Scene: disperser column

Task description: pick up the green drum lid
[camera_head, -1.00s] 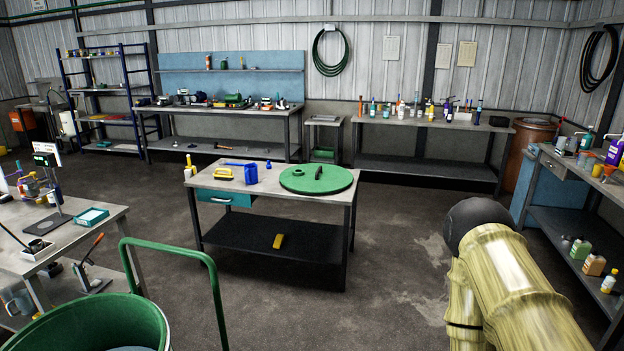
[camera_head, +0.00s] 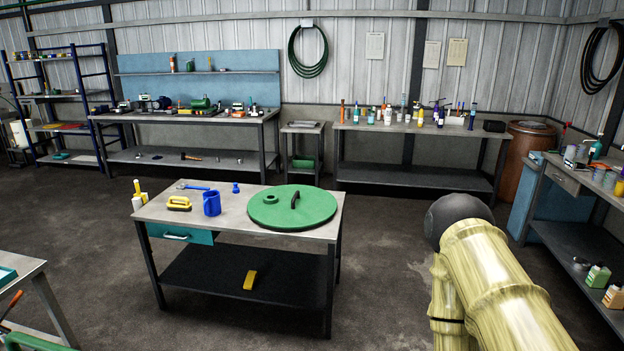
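The green drum lid (camera_head: 280,212) is a flat round disc lying on the right part of the small metal table (camera_head: 225,217) in the middle of the floor. It has a dark upright handle (camera_head: 295,200) and a small green ring or cap on its top. My yellowish arm shows at the lower right, apart from the table and the lid. My gripper is not visible in this view.
A blue mug (camera_head: 211,203), a yellow brush (camera_head: 179,204) and bottles share the tabletop. A yellow object (camera_head: 249,280) lies on the lower shelf. Workbenches line the back and right walls. Open floor lies right of the table. Another table's corner (camera_head: 22,278) is at left.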

